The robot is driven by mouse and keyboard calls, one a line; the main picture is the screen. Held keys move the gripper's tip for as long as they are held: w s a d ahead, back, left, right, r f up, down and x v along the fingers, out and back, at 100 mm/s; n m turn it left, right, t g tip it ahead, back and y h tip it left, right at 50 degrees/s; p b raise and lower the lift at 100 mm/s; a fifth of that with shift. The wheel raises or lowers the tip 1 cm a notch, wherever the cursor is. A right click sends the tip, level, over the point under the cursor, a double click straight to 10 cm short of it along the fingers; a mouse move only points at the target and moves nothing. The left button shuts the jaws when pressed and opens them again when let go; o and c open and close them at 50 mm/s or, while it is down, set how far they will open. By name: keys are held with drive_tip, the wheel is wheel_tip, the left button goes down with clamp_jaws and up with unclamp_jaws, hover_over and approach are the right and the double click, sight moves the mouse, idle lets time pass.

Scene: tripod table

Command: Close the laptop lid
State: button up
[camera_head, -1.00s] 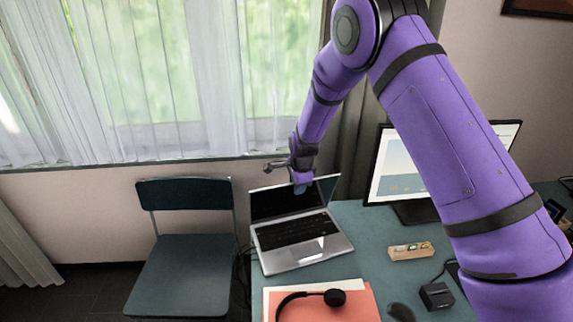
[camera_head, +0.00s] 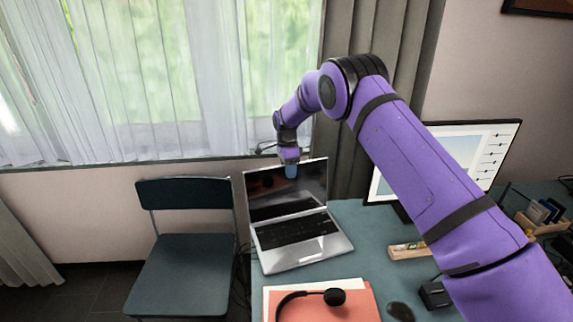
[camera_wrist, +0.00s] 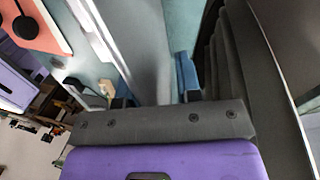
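The laptop (camera_head: 320,247) stands open on the desk, its keyboard facing up. Its dark-screened lid (camera_head: 270,205) is raised, about upright. My gripper (camera_head: 290,170) is at the top edge of the lid, with a blue fingertip showing in front of the upper screen. In the wrist view my gripper (camera_wrist: 155,88) has its two blue fingers apart, and the grey lid (camera_wrist: 140,40) runs into the space between them. Whether either finger touches the lid I cannot tell. The other finger is hidden in the head view.
The desk (camera_head: 350,215) also holds a monitor (camera_head: 470,150), a wooden block (camera_head: 408,250), an orange folder (camera_head: 350,305) with a headset (camera_head: 334,297), and a mouse (camera_head: 400,311). A chair (camera_head: 185,270) stands left of it. Curtains (camera_head: 372,100) hang behind the laptop.

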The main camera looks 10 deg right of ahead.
drive_tip(key=shift+w+a+r+g, duration=0.15)
drive_tip(key=shift+w+r+g, duration=0.2)
drive_tip(key=shift+w, duration=0.35)
drive_tip(key=shift+w+a+r+g, duration=0.2)
drive_tip(key=shift+w+g, duration=0.15)
drive_tip(key=shift+w, duration=0.3)
drive_tip(key=s+a+v, duration=0.1)
drive_tip(key=v, duration=0.8)
drive_tip(key=x, duration=1)
drive_tip(key=shift+d, duration=0.25)
clamp_jaws()
